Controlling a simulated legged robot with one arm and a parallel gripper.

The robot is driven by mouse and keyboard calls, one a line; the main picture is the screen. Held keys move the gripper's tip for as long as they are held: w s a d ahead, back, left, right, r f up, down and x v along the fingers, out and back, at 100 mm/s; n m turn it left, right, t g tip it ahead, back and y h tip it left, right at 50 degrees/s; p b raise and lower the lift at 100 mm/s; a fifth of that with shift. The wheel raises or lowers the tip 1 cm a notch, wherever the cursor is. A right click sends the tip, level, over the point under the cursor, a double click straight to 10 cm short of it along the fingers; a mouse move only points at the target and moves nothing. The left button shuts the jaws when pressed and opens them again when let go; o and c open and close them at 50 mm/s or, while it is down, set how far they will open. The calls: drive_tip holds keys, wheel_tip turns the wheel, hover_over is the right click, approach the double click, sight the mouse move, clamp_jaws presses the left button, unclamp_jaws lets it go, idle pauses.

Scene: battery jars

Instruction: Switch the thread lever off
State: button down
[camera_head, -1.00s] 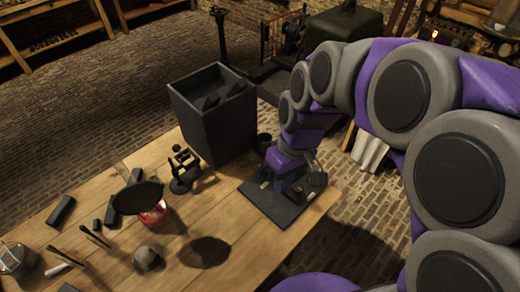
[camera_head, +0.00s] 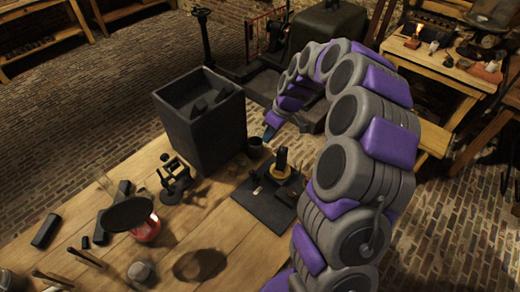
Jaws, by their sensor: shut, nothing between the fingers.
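A flat dark board (camera_head: 252,203) lies on the right end of the wooden table. It carries a dark upright post (camera_head: 282,158) on a brass-coloured base (camera_head: 279,173). A small pale lever-like piece (camera_head: 257,190) sits at its left and another (camera_head: 293,195) at its right. I cannot tell which part is the thread lever, nor its position. My gripper (camera_head: 268,133) points down, above and behind the board, close to the dark cup in the picture. It is shut and empty, apart from the board's parts.
A tall dark grey box (camera_head: 205,130) and a small dark cup (camera_head: 254,147) stand behind the board. A black metal device (camera_head: 176,180) stands to the left. A dark disc over a red jar (camera_head: 146,229) and several small tools are farther left on the table (camera_head: 225,240).

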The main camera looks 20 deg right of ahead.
drive_tip(key=b, duration=0.3)
hover_over(254, 175)
drive_tip(key=w+d, duration=0.1)
drive_tip(key=d, duration=0.1)
wheel_tip(254, 175, down, 11)
drive_tip(key=shift+s+a+f, duration=0.2)
drive_tip(key=shift+a+f, duration=0.25)
drive_tip(key=shift+a, duration=0.15)
